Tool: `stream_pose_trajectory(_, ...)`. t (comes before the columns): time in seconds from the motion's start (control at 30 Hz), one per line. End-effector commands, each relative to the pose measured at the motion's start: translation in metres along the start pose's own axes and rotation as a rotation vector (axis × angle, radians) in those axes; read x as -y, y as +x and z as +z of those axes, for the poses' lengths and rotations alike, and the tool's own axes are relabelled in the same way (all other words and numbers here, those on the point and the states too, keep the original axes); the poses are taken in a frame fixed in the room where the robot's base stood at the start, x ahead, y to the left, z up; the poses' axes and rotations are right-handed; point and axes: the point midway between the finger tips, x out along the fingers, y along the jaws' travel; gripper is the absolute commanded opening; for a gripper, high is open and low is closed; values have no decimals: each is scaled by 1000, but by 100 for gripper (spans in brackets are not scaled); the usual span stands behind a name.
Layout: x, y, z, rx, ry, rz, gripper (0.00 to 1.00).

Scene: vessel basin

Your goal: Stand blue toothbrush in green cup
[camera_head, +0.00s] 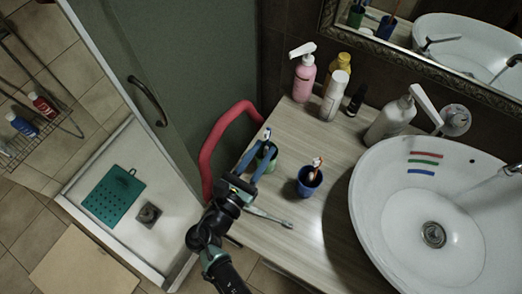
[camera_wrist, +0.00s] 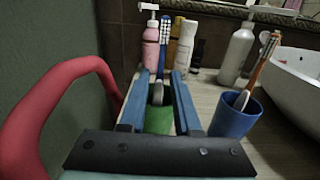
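The green cup (camera_head: 270,158) stands on the counter near its left edge, and its green wall (camera_wrist: 158,121) shows between my fingers in the wrist view. The blue-and-white toothbrush (camera_wrist: 164,42) is upright with its bristles up, and it appears to stand in the green cup. Its head (camera_head: 267,133) also shows just above the cup in the head view. My gripper (camera_head: 267,148) has its two blue fingers apart, one on each side of the brush and cup. Gaps show beside the handle in the wrist view (camera_wrist: 159,72). The handle's lower end is hard to make out.
A blue cup (camera_head: 309,185) with an orange toothbrush (camera_head: 316,165) stands close to the right. A grey brush-like stick (camera_head: 268,217) lies near the counter's front edge. Bottles (camera_head: 304,78) line the back, the white basin (camera_head: 395,200) is right, and a red rail (camera_head: 210,150) is left.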

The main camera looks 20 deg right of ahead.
Motion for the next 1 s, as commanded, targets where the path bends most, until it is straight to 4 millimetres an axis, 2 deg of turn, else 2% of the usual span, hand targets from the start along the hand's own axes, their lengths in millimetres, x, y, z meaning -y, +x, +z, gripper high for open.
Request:
stream_pose_trajectory(0.03, 0, 0, 0, 0, 0, 0, 42)
stream_pose_trajectory(0.1, 0, 0, 0, 0, 0, 0, 52)
stream_pose_trajectory(0.37, 0, 0, 0, 0, 0, 0, 52)
stream_pose_trajectory(0.53, 0, -9, 0, 1, 0, 2, 52)
stream_pose_trajectory(0.67, 0, -28, 0, 0, -1, 3, 52)
stream_pose_trajectory(1.0, 0, -98, -2, 0, 0, 3, 52)
